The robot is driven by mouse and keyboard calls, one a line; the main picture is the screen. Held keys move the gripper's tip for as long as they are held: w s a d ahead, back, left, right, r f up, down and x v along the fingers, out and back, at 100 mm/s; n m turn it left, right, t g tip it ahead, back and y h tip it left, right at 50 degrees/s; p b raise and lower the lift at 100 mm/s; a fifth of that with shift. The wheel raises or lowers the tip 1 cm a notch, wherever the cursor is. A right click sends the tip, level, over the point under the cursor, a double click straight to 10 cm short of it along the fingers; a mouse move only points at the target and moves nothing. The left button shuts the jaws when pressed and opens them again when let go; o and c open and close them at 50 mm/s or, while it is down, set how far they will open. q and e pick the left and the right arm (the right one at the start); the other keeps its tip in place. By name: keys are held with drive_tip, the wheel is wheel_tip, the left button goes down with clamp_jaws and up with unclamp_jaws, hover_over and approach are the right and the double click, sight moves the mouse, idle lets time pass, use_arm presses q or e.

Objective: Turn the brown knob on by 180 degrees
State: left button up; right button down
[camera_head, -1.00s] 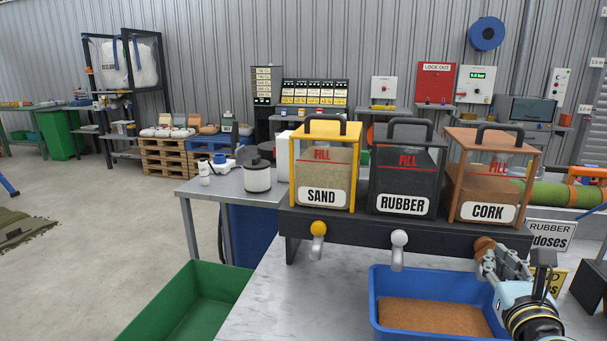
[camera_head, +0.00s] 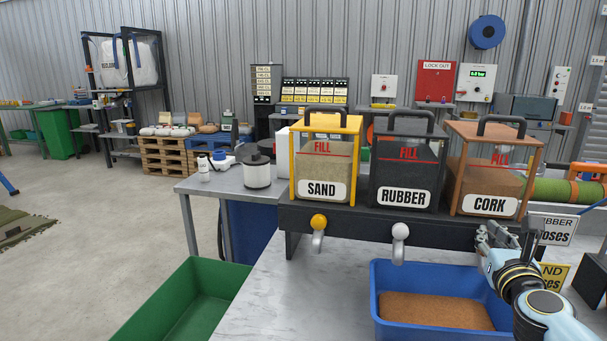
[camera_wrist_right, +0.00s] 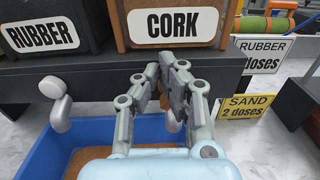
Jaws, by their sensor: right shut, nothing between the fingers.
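The brown knob sits on the dark rail under the cork hopper (camera_head: 497,179). In the head view my right gripper (camera_head: 487,236) covers it. In the right wrist view a small brown part of the knob (camera_wrist_right: 164,92) shows behind the fingers, with its pale spout (camera_wrist_right: 172,121) below. My right gripper (camera_wrist_right: 167,62) is shut and empty, its fingertips just in front of the rail near the knob. I cannot tell whether it touches the knob, nor how far the knob is turned. My left gripper is not in view.
A blue bin (camera_head: 376,308) holding brown granules (camera_head: 435,310) stands below the knob. The yellow knob (camera_head: 319,221) and grey knob (camera_head: 400,231) are to the left, under the sand and rubber hoppers. Dose signs (camera_head: 556,230) stand at the right. The table front left is clear.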

drive_tip(key=shift+s+d+f+b, duration=0.1)
drive_tip(key=shift+f+b, duration=0.3)
drive_tip(key=shift+b, duration=0.05)
idle(0.5)
drive_tip(key=shift+d, duration=0.2)
drive_tip(key=shift+s+d, duration=0.15)
drive_tip(key=shift+d, duration=0.4)
drive_tip(key=shift+s+d, duration=0.15)
drive_tip(key=shift+d, duration=0.4)
drive_tip(key=shift+r, duration=0.1)
drive_tip(key=p+v, duration=0.1)
drive_tip(key=v, duration=0.5)
drive_tip(key=shift+d+r, duration=0.2)
drive_tip(key=shift+r, duration=0.1)
